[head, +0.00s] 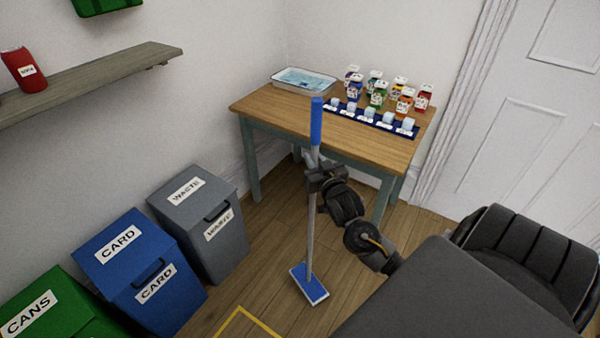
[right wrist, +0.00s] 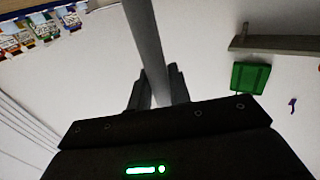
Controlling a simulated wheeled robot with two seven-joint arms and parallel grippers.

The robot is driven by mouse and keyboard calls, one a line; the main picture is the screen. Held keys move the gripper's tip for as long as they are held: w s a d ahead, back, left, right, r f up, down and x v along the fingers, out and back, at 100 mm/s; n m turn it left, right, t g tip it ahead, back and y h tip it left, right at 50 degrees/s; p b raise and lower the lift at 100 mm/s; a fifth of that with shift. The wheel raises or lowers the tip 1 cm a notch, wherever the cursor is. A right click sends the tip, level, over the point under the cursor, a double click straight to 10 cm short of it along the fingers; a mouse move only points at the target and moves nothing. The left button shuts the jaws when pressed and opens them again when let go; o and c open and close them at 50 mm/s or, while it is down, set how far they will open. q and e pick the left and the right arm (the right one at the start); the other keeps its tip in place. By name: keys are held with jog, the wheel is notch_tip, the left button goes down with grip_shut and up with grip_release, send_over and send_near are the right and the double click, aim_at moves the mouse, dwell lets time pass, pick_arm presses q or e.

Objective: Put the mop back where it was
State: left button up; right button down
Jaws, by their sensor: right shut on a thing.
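The mop (head: 311,225) stands nearly upright in the head view, with a blue grip at the top, a grey pole and a flat blue-and-white head (head: 309,285) at or just above the wooden floor. I cannot tell if the head touches the floor. My right gripper (head: 318,178) is shut on the upper part of the pole, just below the blue grip. In the right wrist view the pole (right wrist: 147,45) runs between the two fingers (right wrist: 153,90). My left gripper is not in view.
A wooden table (head: 265,107) with a tray (head: 303,80), bottles and a blue strip of cups stands behind the mop. Grey (head: 200,215), blue (head: 140,270) and green (head: 55,310) bins line the left wall. A yellow floor outline (head: 245,318) lies in front. A shelf (head: 100,80) holds a red can (head: 24,70).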

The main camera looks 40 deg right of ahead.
jog(key=w+f, duration=0.6)
jog(key=f, duration=0.3)
jog(key=shift+w+f, duration=0.25)
jog(key=shift+w, duration=0.1)
jog(key=c, duration=1.7)
grip_release()
jog(key=shift+f, duration=0.2)
jog(key=o, duration=0.4)
jog(key=shift+r, duration=0.1)
jog(key=v, duration=1.2)
jog(key=shift+d+r, duration=0.1)
